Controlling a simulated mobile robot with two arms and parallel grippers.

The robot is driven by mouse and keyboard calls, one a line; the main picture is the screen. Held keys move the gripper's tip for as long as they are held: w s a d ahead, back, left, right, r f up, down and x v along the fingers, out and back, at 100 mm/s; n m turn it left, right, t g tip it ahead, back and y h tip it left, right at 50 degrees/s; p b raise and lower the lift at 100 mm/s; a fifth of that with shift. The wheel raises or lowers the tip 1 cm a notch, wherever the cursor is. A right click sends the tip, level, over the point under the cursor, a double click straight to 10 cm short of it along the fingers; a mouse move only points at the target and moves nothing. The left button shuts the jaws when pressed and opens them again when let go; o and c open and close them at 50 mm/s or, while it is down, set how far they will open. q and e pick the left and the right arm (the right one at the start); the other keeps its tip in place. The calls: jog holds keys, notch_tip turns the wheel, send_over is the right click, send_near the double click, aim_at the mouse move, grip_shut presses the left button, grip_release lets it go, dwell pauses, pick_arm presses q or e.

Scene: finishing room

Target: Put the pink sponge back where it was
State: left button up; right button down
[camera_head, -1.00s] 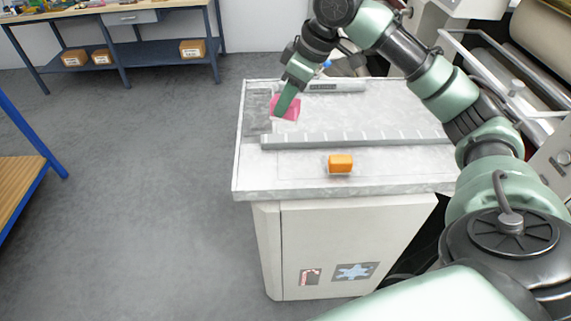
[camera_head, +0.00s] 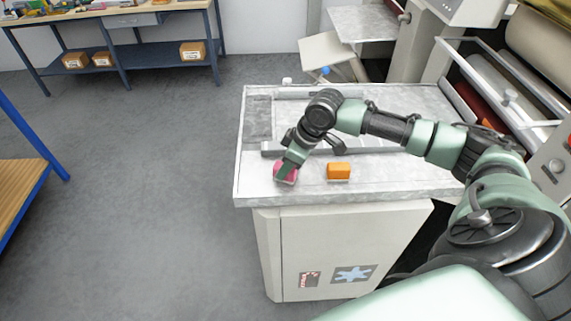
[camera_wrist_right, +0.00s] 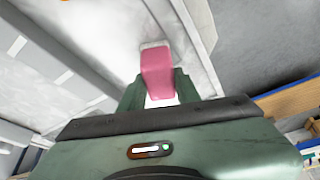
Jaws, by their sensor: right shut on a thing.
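The pink sponge (camera_head: 287,175) is at the front left of the white-topped cabinet (camera_head: 252,187), left of an orange block (camera_head: 339,171). My right gripper (camera_head: 284,172) is shut on the pink sponge. In the right wrist view the sponge (camera_wrist_right: 157,72) sits between the two fingers (camera_wrist_right: 158,92), with its far end near the cabinet top. I cannot tell whether the sponge touches the top. The fingers hide part of it in the head view. My left gripper is not in view.
A ridged grey bar (camera_head: 377,145) crosses the cabinet top behind the orange block, partly hidden by my right arm. A dark grey patch (camera_head: 258,117) lies at the back left. A machine with rollers (camera_head: 510,80) stands to the right. Open floor lies left.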

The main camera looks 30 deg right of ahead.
jog(key=c, duration=1)
grip_release()
jog(key=shift+f, duration=0.1)
jog(key=b+v, duration=0.2)
jog(key=v, duration=1)
jog(key=shift+w, duration=0.1)
